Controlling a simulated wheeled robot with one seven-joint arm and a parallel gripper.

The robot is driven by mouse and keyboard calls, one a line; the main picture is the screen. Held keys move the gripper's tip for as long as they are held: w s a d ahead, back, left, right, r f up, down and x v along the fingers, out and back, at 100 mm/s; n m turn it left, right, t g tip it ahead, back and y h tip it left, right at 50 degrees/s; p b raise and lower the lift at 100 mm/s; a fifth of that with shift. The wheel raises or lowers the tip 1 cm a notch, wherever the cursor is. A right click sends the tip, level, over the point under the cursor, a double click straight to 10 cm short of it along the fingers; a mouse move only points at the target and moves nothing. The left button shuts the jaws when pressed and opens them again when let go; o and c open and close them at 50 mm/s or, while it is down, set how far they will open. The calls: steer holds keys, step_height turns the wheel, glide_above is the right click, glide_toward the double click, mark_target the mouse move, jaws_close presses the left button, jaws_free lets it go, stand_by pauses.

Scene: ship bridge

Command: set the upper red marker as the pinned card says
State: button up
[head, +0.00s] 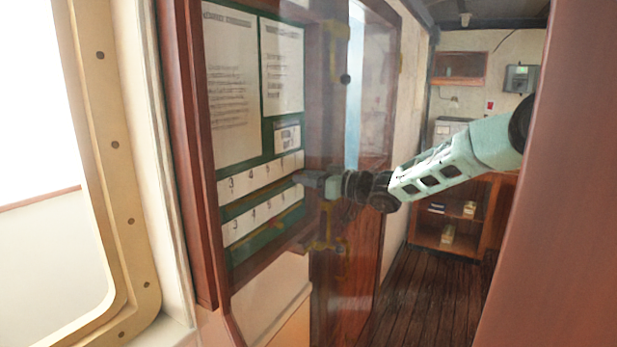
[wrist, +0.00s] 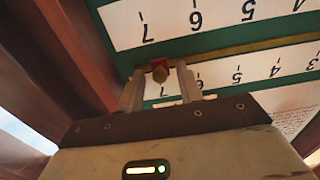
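The upper red marker (wrist: 159,66), with a brownish knob, sits on a brass rail (wrist: 240,45) between two white number strips in the wrist view, which shows the numerals upside down. It is at the 7 end of the upper strip (wrist: 255,80), past the 6. My gripper (wrist: 160,72) is open, with one finger on each side of the marker and gaps visible. In the head view my gripper (head: 308,180) is at the right end of the upper strip (head: 255,174). A small card (head: 287,136) is pinned above the strips; its writing is unreadable. I see no second marker.
The green board (head: 245,155) also holds two printed sheets (head: 231,75) and a lower strip (head: 262,217). A reddish wooden frame (head: 190,150) borders it. A clear hinged pane (head: 325,110) stands before my gripper in the head view. Wooden floor (head: 430,290) is free at the right.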

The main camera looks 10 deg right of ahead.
jaws_close()
steer(key=shift+w+d, duration=0.35)
steer(key=shift+w, duration=0.05)
jaws_free()
steer(key=shift+w, duration=0.1)
steer(key=b+v, duration=0.7)
steer(key=v, duration=1)
steer(key=shift+s+d, duration=0.15)
steer(key=shift+s, duration=0.05)
steer(key=shift+r, duration=0.1)
